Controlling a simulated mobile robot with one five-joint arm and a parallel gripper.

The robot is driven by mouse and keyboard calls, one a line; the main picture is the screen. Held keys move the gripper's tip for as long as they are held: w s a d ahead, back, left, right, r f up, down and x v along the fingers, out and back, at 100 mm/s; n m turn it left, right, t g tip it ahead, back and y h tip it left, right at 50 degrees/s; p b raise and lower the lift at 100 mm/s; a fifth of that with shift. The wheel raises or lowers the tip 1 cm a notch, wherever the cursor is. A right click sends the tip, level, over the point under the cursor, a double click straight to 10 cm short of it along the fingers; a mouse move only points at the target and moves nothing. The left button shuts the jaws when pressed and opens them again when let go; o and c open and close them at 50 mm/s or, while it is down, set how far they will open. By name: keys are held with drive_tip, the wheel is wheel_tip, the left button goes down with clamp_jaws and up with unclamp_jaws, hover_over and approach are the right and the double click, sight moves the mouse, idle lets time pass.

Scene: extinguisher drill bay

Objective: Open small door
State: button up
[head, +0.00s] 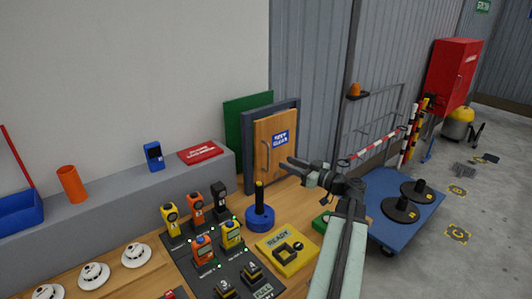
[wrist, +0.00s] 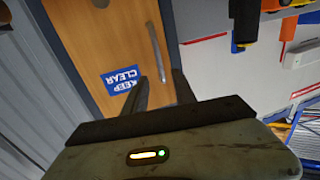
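The small door (head: 262,135) is an orange-brown wooden panel in a dark grey frame (head: 248,150). It carries a blue KEEP CLEAR sign (head: 281,138) and appears shut. A grey vertical bar handle (head: 265,156) sits near its left edge. In the wrist view the picture is turned over: the door (wrist: 110,40), its sign (wrist: 122,80) and its handle (wrist: 157,52) show. My gripper (head: 289,164) is in front of the door, its fingers pointing at it. In the wrist view its two fingers (wrist: 159,80) are apart and empty, with the handle just beyond the tips.
A wooden table (head: 290,190) holds a dark board (head: 195,270) with several gauges, a blue post base (head: 260,218) and a yellow READY pad (head: 297,260). A grey ledge (head: 110,200) runs left of the door. A blue platform (head: 410,222) stands at the right.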

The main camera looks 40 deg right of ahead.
drive_tip(key=w, duration=0.8)
drive_tip(key=shift+w+a, duration=0.15)
drive_tip(key=shift+a, duration=0.3)
drive_tip(key=shift+c, duration=0.3)
clamp_jaws()
idle(0.7)
